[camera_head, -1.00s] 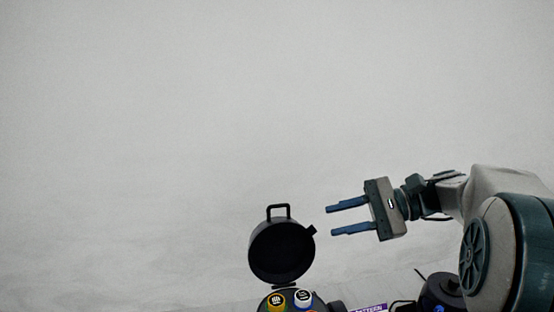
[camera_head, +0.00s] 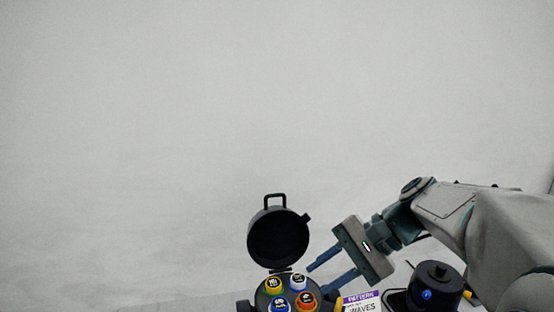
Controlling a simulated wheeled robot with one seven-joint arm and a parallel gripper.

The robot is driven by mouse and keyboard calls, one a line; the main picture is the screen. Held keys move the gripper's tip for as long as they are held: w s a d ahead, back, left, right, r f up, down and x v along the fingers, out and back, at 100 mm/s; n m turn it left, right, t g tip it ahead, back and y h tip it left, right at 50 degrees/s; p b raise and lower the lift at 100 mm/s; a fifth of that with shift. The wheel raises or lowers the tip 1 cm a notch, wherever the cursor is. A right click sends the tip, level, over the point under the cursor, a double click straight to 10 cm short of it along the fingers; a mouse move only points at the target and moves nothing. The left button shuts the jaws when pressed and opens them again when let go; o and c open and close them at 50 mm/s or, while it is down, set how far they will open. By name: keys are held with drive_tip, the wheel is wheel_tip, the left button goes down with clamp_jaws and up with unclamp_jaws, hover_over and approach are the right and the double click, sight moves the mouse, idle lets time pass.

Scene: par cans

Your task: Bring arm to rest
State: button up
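My gripper (camera_head: 331,274) is at the lower middle right, tilted with its two blue fingers pointing down and left. The fingers are spread apart with nothing between them. The fingertips appear close to the right side of an open black par can (camera_head: 278,239), whose round lid with a handle stands up. Several coloured round knobs or lamps, among them yellow (camera_head: 274,284), white (camera_head: 298,282), blue (camera_head: 280,303) and orange (camera_head: 305,300), sit in its body. Whether the fingers touch the can cannot be told.
A card reading "PATTERN" and "WAVES" (camera_head: 361,302) stands right of the can. A black cylindrical device with a blue button (camera_head: 436,287) stands further right, below my arm. The space above and left, before a plain pale wall (camera_head: 140,130), is clear.

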drive_tip(key=s+d+f+n+t+h, duration=0.3)
drive_tip(key=s+d+f+n+h, duration=0.3)
drive_tip(key=s+f+n+h, duration=0.2)
drive_tip(key=shift+s+f+t+h, duration=0.4)
drive_tip(key=shift+s+f+h, duration=0.25)
drive_tip(key=shift+s, duration=0.35)
drive_tip(key=shift+r, duration=0.1)
